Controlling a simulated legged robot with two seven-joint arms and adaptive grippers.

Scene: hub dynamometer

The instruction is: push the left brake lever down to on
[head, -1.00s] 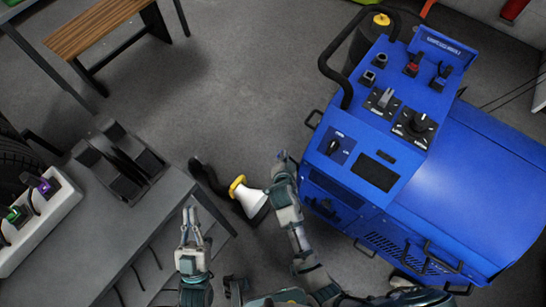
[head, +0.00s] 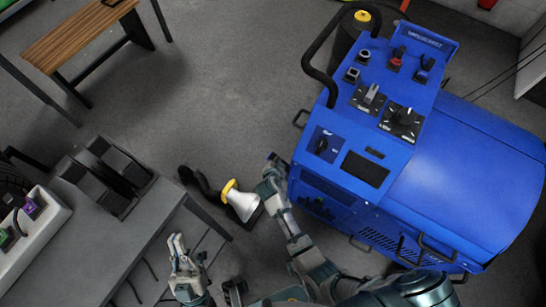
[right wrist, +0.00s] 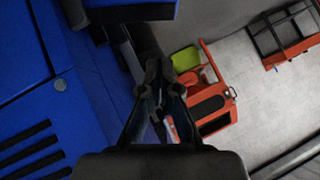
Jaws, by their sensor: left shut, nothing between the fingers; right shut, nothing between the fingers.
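The blue dynamometer (head: 460,165) stands at the right in the head view, its control panel facing up. Near the panel's far end are two small levers, one with a red base (head: 397,59) and one with a blue base (head: 425,68). A grey-handled lever (head: 371,95) sits on a black plate nearer. I cannot read which is the left brake lever. My right gripper (head: 272,163) is shut and empty, beside the machine's left side and apart from these levers; it also shows in the right wrist view (right wrist: 157,70). My left gripper (head: 175,242) is shut and empty near the grey table.
A black rail (head: 311,60) curves along the panel's far left edge. A rotary knob (head: 404,117) and a dark screen (head: 365,169) are on the panel. A grey table (head: 110,235) stands at left. A white and yellow object (head: 239,202) shows beside my right arm.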

